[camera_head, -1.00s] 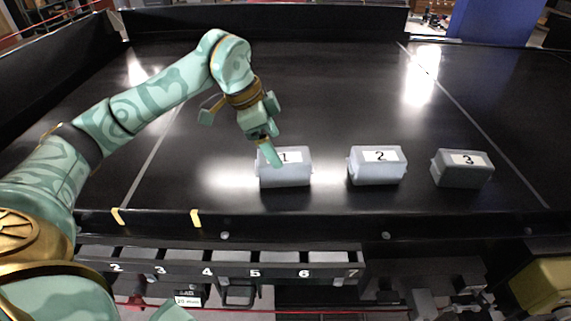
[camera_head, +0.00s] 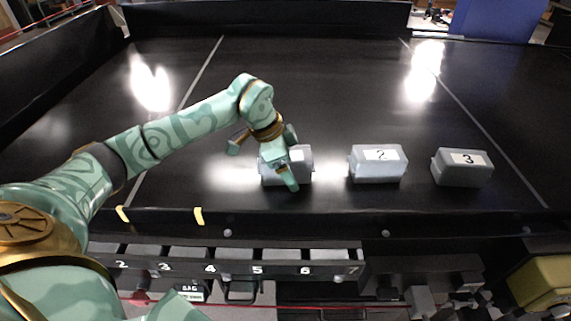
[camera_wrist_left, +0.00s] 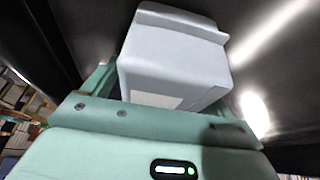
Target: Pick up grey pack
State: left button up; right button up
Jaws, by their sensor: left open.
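A grey pack (camera_head: 304,166) stands on the black conveyor, the left one of three in the head view. My left gripper (camera_head: 288,172) is open and low over this pack, with one finger in front of its near side. The gripper hides most of the pack's label. In the left wrist view the pack (camera_wrist_left: 175,62) sits between the green fingers, its body filling most of the gap. I cannot tell whether the fingers touch it. A second grey pack (camera_head: 377,170), labelled 2, and a third (camera_head: 462,172), labelled 3, stand to the right.
The black conveyor (camera_head: 330,85) is bare behind the packs. A row of numbered grey bins (camera_head: 235,253) lies below its front edge. A raised black wall (camera_head: 50,72) bounds the left side. A yellow object (camera_head: 540,284) is at the lower right.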

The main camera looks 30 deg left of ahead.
pick_arm(q)
jog(key=shift+f, duration=0.15)
jog(key=shift+c, duration=0.6)
jog(key=c, duration=1)
jog(key=shift+c, duration=1.2)
